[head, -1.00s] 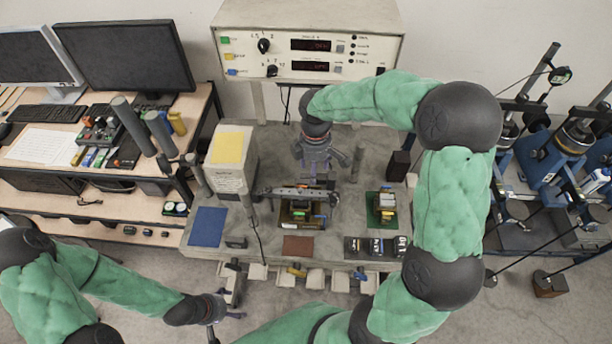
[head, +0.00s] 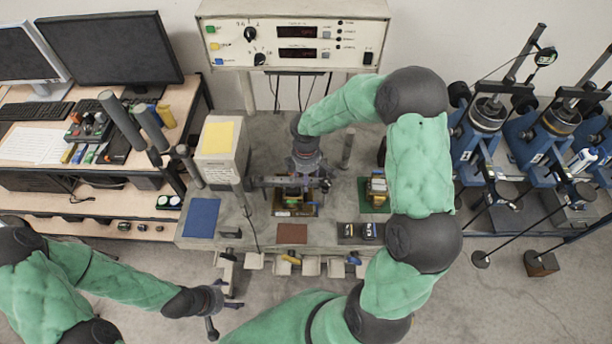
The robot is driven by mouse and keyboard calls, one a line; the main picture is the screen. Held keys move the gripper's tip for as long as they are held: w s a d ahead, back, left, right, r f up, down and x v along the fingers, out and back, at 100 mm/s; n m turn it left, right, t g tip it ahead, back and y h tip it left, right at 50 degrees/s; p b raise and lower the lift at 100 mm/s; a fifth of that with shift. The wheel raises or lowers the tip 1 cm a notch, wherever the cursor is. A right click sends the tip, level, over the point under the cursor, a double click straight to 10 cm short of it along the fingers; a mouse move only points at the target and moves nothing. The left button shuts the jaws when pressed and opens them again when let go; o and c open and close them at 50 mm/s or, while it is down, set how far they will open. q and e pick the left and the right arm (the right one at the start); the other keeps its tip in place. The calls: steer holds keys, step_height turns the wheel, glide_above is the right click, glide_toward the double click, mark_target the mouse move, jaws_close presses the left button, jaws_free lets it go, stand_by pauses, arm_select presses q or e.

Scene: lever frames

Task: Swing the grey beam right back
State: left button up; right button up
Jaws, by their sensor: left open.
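The grey beam (head: 268,182) lies roughly level left to right above the grey bench, over a dark device on a brownish base (head: 284,211). My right gripper (head: 305,178) reaches down from behind at the beam's right part. Its fingers overlap the beam in the picture, and I cannot tell whether they touch it or how far they are apart. My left gripper (head: 226,316) is open and empty, low in front of the bench's left front edge, well away from the beam.
A green pad with a small device (head: 377,190) is on the right. A blue mat (head: 202,218) and a brown mat (head: 292,234) lie in front. A control panel (head: 290,45) stands behind.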

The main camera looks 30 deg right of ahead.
jaws_close()
arm_select(q)
steer(key=shift+r, duration=0.1)
